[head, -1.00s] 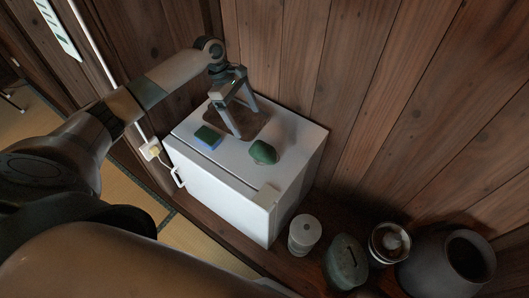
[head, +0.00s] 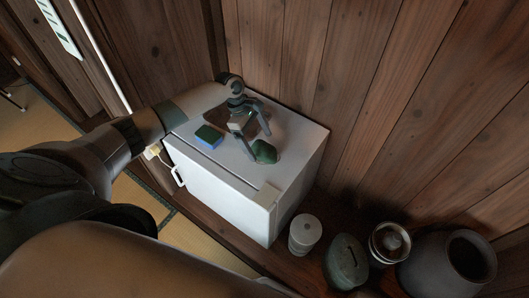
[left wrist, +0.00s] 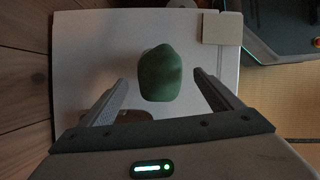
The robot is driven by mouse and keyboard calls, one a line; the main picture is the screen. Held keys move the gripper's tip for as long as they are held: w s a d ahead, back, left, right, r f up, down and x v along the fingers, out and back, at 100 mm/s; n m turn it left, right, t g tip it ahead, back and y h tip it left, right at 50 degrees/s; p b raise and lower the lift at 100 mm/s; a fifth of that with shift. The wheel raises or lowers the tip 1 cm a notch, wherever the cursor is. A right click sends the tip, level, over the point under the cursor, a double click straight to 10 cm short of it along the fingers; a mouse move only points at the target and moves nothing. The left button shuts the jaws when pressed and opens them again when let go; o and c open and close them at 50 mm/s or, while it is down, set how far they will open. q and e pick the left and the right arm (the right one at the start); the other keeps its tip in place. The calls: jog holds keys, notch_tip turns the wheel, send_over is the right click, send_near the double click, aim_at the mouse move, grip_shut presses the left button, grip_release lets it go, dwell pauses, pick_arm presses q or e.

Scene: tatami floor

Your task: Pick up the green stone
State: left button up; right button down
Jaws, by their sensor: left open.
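The green stone (head: 264,151) lies on top of a small white fridge-like cabinet (head: 222,172), near its right side. In the left wrist view the stone (left wrist: 160,73) sits between and just beyond the two fingertips, with clear space on both sides. My left gripper (head: 260,146) is open and empty, its fingers straddling the near side of the stone from above. In the left wrist view the gripper (left wrist: 160,82) shows its two fingers wide apart. My right gripper is not in view.
A green and blue sponge-like block (head: 209,136) lies left of the stone. A brown patch (left wrist: 134,116) is on the cabinet top. A white canister (head: 305,233), green lidded pot (head: 346,262), stacked tin (head: 389,242) and dark jar (head: 449,265) stand right of the cabinet.

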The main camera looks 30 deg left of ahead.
aim_at(263, 149)
pick_arm(q)
jog(key=x, duration=0.4)
jog(key=shift+a+f, duration=0.25)
jog(key=shift+d+f, duration=0.15)
jog(key=shift+f, duration=0.3)
jog(key=c, duration=1.8)
jog(key=shift+w+r, duration=0.1)
jog(key=shift+c, duration=0.2)
